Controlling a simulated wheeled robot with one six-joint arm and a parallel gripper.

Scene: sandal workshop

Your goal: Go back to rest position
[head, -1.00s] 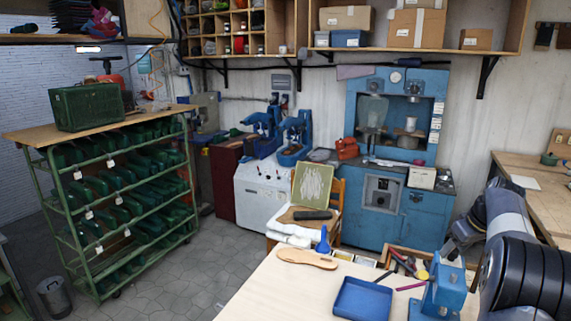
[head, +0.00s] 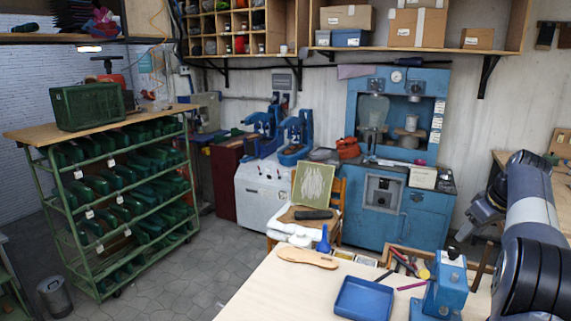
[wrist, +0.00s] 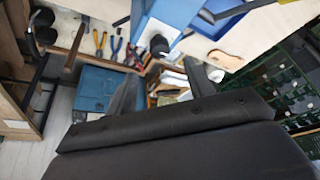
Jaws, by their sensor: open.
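In the wrist view my gripper (wrist: 160,85) shows its two dark fingers spread apart, with nothing held between them. Its camera looks over the workbench (head: 270,290) from above. In the head view my arm rises at the right edge, and I cannot make out the fingers there. A wooden sandal sole (head: 307,258) lies flat on the bench; it also shows in the wrist view (wrist: 226,60). A blue tray (head: 362,300) lies near it, with no contents that I can see. A blue bench tool (head: 446,287) stands to the right of the tray.
Pliers and other hand tools (head: 405,263) lie in a wooden holder at the bench's far edge. A chair with a board (head: 312,186) stands behind the bench. A blue machine (head: 415,222) is at the wall, a green rack (head: 75,225) at left. The floor (head: 215,265) between is open.

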